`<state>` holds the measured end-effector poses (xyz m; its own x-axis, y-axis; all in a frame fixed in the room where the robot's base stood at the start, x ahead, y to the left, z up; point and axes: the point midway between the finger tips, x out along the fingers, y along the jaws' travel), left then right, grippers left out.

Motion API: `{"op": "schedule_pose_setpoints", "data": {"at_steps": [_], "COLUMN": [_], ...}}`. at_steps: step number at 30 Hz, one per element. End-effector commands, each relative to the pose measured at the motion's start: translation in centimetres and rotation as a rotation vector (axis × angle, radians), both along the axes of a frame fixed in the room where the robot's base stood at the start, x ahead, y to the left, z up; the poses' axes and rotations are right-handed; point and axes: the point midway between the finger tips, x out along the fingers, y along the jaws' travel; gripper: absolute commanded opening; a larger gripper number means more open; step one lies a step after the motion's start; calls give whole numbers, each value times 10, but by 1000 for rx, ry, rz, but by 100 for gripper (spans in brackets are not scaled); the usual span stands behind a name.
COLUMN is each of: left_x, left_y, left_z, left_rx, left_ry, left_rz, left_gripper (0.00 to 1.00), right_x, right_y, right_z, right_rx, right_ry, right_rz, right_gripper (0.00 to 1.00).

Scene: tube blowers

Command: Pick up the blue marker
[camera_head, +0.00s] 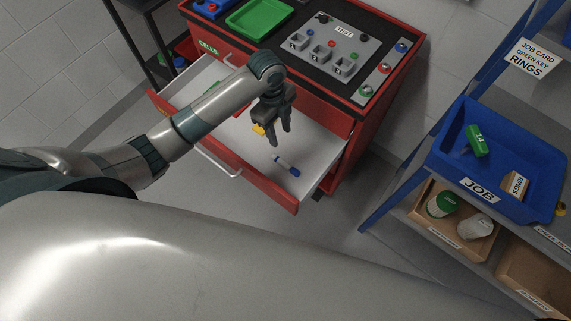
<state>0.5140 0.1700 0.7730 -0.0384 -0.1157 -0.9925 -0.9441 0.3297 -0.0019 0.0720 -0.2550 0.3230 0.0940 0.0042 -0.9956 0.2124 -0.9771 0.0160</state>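The blue marker (287,165) lies in the white-bottomed open drawer (231,133) of the red cabinet. It has a white body with blue ends and lies slanted on the bare drawer floor. My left gripper (280,141) points down over the drawer, a little above and left of the marker in the picture. Its two dark fingers look apart, with nothing seen between them. The marker is apart from the fingers. A small yellow piece (258,129) shows beside the gripper; I cannot tell what it is. My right gripper is out of view.
The red cabinet top holds a green tray (259,17) and a grey test panel (329,51). Another drawer stands open on the left. At right, a shelf carries a blue job bin (455,169) and cardboard boxes with cups. My own grey arm link covers the foreground.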

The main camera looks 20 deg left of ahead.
Motion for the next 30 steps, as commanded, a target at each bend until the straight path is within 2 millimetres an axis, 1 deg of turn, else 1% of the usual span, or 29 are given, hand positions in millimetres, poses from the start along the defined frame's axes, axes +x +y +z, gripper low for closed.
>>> {"op": "schedule_pose_setpoints", "data": {"at_steps": [3,12,17,20,23,30], "left_x": [2,2,1,0,-1,-3], "left_y": [1,1,0,-2,-4,-8], "left_z": [1,1,-7,-18,-33,-76], "left_rx": [3,2,2,1,1,2], "left_ry": [2,3,4,6,7,8], "left_rz": [-15,-14,-12,-12,-11,-11], "left_gripper": [39,39,39,39,39,39], "right_x": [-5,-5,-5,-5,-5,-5], "right_y": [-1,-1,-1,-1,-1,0], "right_z": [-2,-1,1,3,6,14], "right_rx": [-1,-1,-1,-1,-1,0], "right_ry": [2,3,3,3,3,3], "right_rz": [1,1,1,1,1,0], "right_gripper": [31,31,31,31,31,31]}}
